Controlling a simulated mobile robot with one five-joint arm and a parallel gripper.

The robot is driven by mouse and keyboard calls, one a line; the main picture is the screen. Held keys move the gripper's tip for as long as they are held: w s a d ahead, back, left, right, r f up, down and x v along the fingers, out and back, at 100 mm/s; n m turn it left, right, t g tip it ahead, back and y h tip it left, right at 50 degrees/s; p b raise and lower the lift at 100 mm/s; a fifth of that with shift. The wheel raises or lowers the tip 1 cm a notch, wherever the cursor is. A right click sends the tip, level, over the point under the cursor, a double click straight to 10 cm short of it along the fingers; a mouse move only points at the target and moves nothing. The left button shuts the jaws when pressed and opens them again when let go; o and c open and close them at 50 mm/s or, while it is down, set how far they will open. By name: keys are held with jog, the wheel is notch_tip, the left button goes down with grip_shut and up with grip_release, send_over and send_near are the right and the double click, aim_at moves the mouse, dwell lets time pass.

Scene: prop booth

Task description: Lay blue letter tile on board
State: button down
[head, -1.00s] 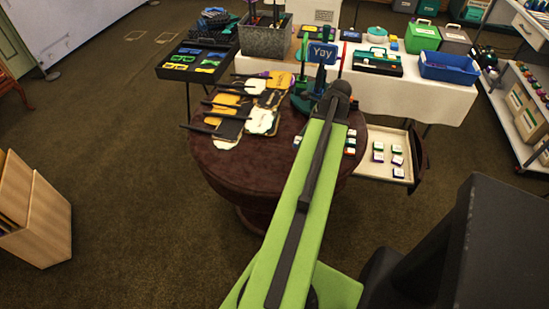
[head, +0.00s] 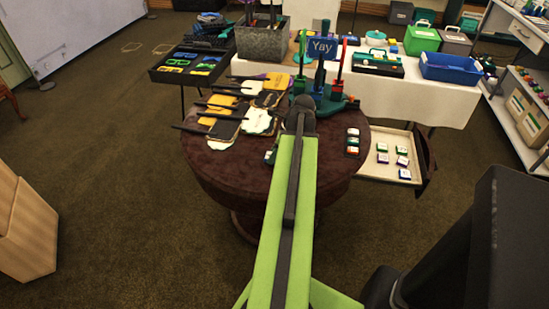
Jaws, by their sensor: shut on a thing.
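My green arm reaches forward over the round brown table (head: 215,172). Its dark end joint covers what lies beyond it, and my gripper is hidden behind the arm. A dark strip (head: 352,155) with a few white-topped tiles lies on the table's right part, just right of the arm; it may be the board, but I cannot tell. Several white-topped letter tiles (head: 382,158) with coloured sides lie in a shallow cream tray (head: 372,172) at the table's right. I cannot pick out the blue letter tile at this size.
A stand with green, blue and red posts (head: 340,65) is at the table's back, near a blue "Yay" sign (head: 322,48). Black-handled clapper-like boards (head: 222,130) cover the left back. A white-clothed table (head: 435,105) with a blue bin (head: 450,68) stands behind.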

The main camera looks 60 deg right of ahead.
jog(key=c, duration=0.8)
grip_release()
jog(key=shift+s+r+p, duration=0.1)
jog(key=shift+r+p, duration=0.4)
jog(key=shift+r, duration=0.1)
jog(key=p+v, duration=1)
jog(key=v, duration=0.1)
